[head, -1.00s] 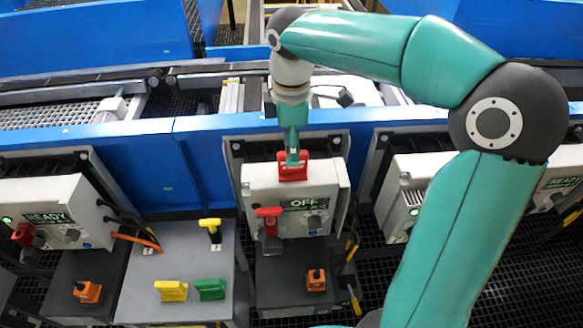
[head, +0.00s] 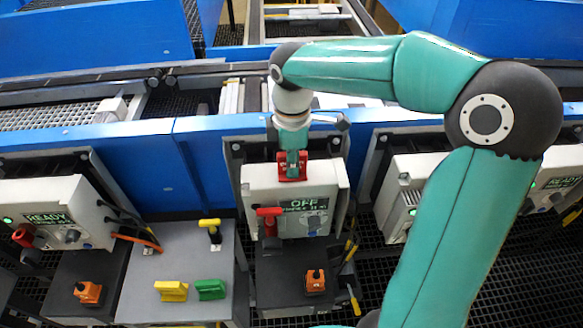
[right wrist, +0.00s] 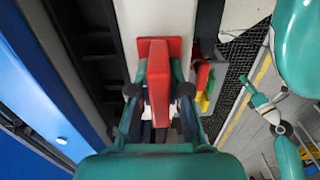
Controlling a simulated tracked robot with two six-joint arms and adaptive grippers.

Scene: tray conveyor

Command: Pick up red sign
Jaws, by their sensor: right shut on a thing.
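The red sign (head: 284,172) sits at the top edge of the middle control box (head: 262,186), whose display reads OFF. My right gripper (head: 292,168) reaches down onto it from above. In the right wrist view the red sign (right wrist: 158,75) stands between the two fingers of my right gripper (right wrist: 159,100), which are shut on it. Its wider red base shows behind the raised part. I cannot tell whether the sign is apart from the box. My left gripper is not in view.
A red handle (head: 270,217) is on the box front. A grey table (head: 150,275) at left holds a yellow sign (head: 171,291), a green sign (head: 211,289) and a yellow-handled piece (head: 210,226). Orange switches (head: 315,280) stand low. A blue conveyor rail (head: 195,150) runs behind.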

